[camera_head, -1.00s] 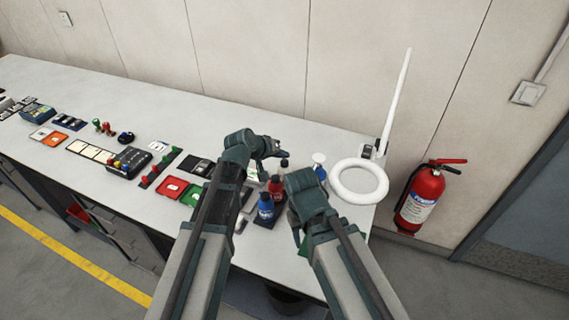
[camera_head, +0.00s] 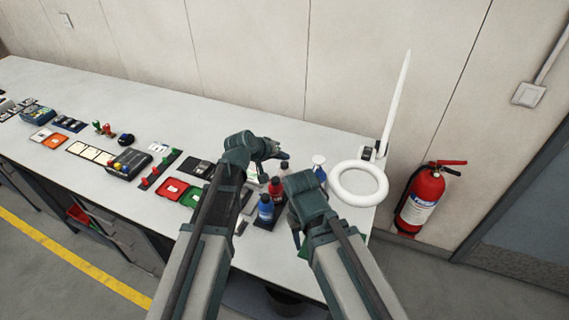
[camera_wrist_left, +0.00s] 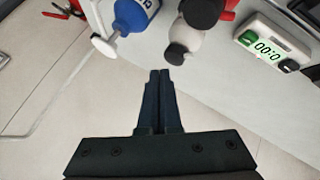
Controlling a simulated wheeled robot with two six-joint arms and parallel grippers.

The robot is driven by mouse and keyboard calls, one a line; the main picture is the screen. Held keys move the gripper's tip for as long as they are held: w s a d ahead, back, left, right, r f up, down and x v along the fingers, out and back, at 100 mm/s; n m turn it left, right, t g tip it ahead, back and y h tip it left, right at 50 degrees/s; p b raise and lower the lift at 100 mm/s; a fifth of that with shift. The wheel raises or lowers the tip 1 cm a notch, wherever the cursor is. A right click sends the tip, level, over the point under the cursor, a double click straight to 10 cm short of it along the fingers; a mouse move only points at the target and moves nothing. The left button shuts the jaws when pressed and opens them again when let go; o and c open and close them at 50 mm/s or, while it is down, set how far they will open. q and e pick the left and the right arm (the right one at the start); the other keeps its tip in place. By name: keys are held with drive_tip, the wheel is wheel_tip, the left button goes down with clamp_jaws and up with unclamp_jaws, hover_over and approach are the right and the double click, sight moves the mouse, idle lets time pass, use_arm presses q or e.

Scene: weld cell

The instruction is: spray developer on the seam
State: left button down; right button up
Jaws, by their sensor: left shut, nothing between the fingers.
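My left gripper (camera_head: 284,156) is shut and empty above the back of the bottle group; its closed fingers also show in the left wrist view (camera_wrist_left: 160,85). Just beyond the fingertips there is a pale bottle with a black cap (camera_wrist_left: 187,42), apart from them. A blue bottle with a white nozzle (camera_wrist_left: 131,16) is left of it. In the head view, a blue bottle (camera_head: 265,210) and a red bottle (camera_head: 275,188) stand in a dark holder. A white-topped bottle (camera_head: 319,170) stands behind my right wrist. My right fingers are mostly hidden. I cannot make out the seam.
A white ring lamp (camera_head: 358,196) stands at the bench's right end. A timer (camera_wrist_left: 268,42) lies near the bottles. Red (camera_head: 172,188) and green (camera_head: 192,197) trays lie left of my left arm. The back strip of the bench is clear.

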sight(283, 166)
idle(0.8)
use_arm(q)
drive_tip(key=shift+f+b, duration=0.45)
use_arm(e)
drive_tip(key=shift+f, duration=0.45)
use_arm(q)
drive_tip(key=shift+f+b, duration=0.45)
drive_tip(key=shift+b, duration=0.05)
use_arm(e)
drive_tip(key=shift+f, duration=0.45)
use_arm(q)
drive_tip(key=shift+r, duration=0.1)
use_arm(e)
drive_tip(key=shift+r, duration=0.1)
use_arm(q)
drive_tip(key=shift+r+p, duration=0.85)
drive_tip(key=shift+p, duration=0.1)
use_arm(e)
drive_tip(key=shift+r, duration=0.8)
use_arm(q)
wheel_tip(283, 166, up, 5)
drive_tip(key=p, duration=0.5)
use_arm(e)
wheel_tip(283, 166, up, 5)
drive_tip(key=shift+r, duration=0.1)
